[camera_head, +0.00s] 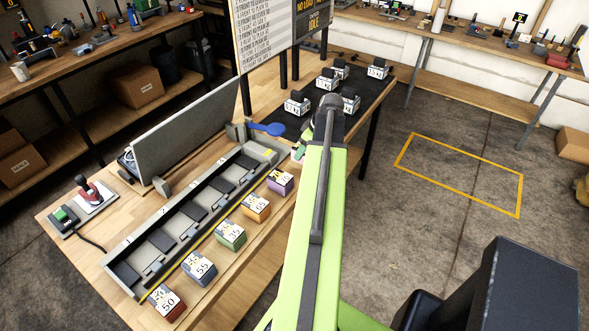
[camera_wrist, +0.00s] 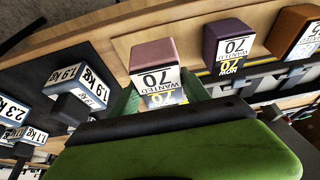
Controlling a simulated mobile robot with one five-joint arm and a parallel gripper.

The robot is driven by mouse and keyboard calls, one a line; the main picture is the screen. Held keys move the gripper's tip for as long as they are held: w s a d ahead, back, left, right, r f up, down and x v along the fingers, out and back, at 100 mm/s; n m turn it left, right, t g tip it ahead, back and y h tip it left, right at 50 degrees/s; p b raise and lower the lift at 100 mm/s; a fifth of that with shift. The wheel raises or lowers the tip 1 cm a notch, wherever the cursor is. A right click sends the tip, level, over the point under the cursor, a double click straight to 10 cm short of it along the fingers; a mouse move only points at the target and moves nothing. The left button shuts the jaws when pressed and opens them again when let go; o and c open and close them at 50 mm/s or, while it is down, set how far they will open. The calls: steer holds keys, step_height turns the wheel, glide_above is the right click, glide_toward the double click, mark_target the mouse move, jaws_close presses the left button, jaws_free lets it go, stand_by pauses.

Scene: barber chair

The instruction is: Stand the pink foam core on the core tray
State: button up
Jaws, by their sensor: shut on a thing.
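The pink foam core (camera_wrist: 153,53) shows in the wrist view at upper middle, with a white label reading 70. My gripper (camera_wrist: 158,97) is shut on it, with green jaw parts at either side of the label. In the head view my gripper (camera_head: 303,148) is mostly hidden behind my green arm, at the bench's right edge, and the pink core cannot be made out. I cannot tell which surface is the core tray; the cores stand on a pale wooden strip (camera_wrist: 195,48). Whether the pink core touches this strip is unclear.
Purple (camera_head: 281,180), orange (camera_head: 256,206), green (camera_head: 230,235), blue (camera_head: 199,267) and red (camera_head: 166,301) cores line the front edge. A grey numbered rack (camera_head: 122,272) lies behind them. A black mat (camera_head: 345,100) holds several kg-labelled weights. A blue spoon-like handle (camera_head: 268,129) stands near my gripper.

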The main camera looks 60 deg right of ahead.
steer(key=shift+w+d+f, duration=0.1)
steer(key=shift+w+f, duration=0.25)
steer(key=shift+w, duration=0.2)
steer(key=shift+w+d+f, duration=0.1)
steer(key=shift+w+f, duration=0.2)
steer(key=shift+w, duration=0.25)
step_height(320, 180, down, 4)
steer(key=b, duration=0.4)
steer(key=shift+f+b, duration=0.15)
steer(key=shift+b, duration=0.2)
steer(key=shift+r, duration=0.2)
steer(key=shift+f, duration=0.15)
steer(key=o, duration=1.4)
steer(key=shift+s+r+p, duration=0.1)
steer(key=shift+r+p, duration=0.3)
steer(key=shift+p, duration=0.05)
steer(key=p+v, duration=1)
steer(key=v, duration=0.1)
steer(key=shift+s+r+p, duration=0.1)
steer(key=shift+r+p, duration=0.25)
steer(key=shift+p, duration=0.05)
steer(key=shift+f, duration=0.1)
